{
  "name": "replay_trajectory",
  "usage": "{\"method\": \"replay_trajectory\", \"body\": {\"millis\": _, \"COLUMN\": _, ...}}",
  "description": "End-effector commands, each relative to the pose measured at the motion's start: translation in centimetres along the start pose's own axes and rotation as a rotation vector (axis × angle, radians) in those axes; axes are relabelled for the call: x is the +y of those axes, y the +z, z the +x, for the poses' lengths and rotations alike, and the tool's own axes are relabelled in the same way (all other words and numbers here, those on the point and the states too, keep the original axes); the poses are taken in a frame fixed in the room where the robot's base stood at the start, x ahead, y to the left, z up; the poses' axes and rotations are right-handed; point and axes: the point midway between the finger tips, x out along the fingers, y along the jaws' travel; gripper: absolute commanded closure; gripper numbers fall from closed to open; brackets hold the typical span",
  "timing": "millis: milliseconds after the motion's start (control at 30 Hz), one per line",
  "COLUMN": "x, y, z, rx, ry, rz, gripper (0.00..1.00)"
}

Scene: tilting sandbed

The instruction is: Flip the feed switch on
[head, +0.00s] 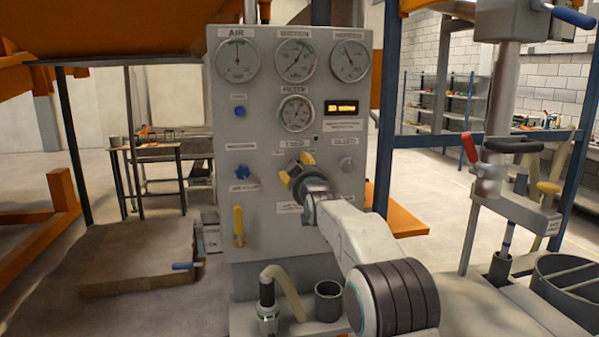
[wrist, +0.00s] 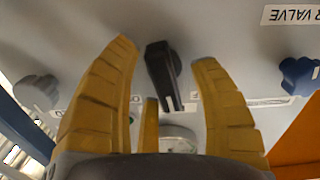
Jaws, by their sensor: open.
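The feed switch (wrist: 160,75), a black rotary knob with a pale pointer line, sits on the grey control panel (head: 262,190). The gripper is open and I see no clear contact with the knob. The wrist view is upside down compared with the head view.
A blue knob (head: 242,172) is left of my gripper and a grey knob (head: 346,164) right. A yellow lever (head: 239,226) is lower left. A hose (head: 288,290) and dark cup (head: 328,301) stand below.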

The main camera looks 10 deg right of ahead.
Motion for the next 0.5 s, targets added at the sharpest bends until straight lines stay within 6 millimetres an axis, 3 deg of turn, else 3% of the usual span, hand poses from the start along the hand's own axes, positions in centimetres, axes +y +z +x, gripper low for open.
{"method": "replay_trajectory", "body": {"millis": 67, "x": 0.0, "y": 0.0, "z": -0.01, "rx": 0.0, "ry": 0.0, "rz": 0.0, "gripper": 0.43}}
{"method": "replay_trajectory", "body": {"millis": 500, "x": -0.01, "y": -0.02, "z": -0.02, "rx": 0.0, "ry": 0.0, "rz": 0.0, "gripper": 0.82}}
